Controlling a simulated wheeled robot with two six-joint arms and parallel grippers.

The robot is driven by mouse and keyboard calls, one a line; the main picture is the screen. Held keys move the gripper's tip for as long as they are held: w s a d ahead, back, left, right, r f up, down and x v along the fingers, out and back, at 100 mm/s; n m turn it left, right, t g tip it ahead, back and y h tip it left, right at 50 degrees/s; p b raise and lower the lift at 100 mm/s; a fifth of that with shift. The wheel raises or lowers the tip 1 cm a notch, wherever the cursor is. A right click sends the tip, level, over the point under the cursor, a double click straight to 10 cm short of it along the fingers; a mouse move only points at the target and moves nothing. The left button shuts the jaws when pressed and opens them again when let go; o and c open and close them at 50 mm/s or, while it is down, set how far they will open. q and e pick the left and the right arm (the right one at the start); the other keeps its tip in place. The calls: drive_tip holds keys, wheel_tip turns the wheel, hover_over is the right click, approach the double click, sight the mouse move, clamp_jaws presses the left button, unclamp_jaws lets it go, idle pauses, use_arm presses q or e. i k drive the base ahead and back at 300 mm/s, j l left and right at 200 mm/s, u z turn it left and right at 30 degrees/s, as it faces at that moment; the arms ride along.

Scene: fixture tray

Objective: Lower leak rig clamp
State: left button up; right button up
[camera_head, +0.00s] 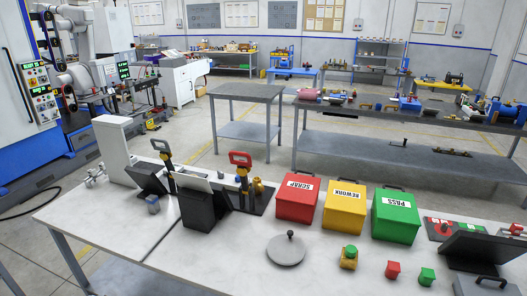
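Two upright clamp-like fixtures stand on the left half of the white bench. One has a red loop handle (240,158) raised above a black post, with brass parts (258,186) beside it. The other has a dark loop handle (160,146) raised above a post with red and yellow parts. No label shows which of them is the leak rig clamp. Their lower parts are partly hidden by a black angled stand (200,210) and a dark tilted panel (148,180). Neither of my grippers is in view.
Red SCRAP (297,198), yellow REWORK (344,208) and green PASS (396,216) boxes stand right of the fixtures. In front are a round grey lid (286,252) and several small coloured parts. A white column (117,150) stands at left. The bench's front middle is mostly clear.

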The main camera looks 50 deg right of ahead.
sight(243, 168)
drive_tip(key=i+l+z, duration=0.1)
drive_tip(key=z, duration=0.3)
drive_tip(key=i+z, duration=0.2)
drive_tip(key=z, duration=0.2)
drive_tip(key=i+z, duration=0.2)
drive_tip(key=z, duration=0.2)
drive_tip(key=i+j+z, duration=0.1)
drive_tip(key=z, duration=0.25)
drive_tip(key=i, duration=0.05)
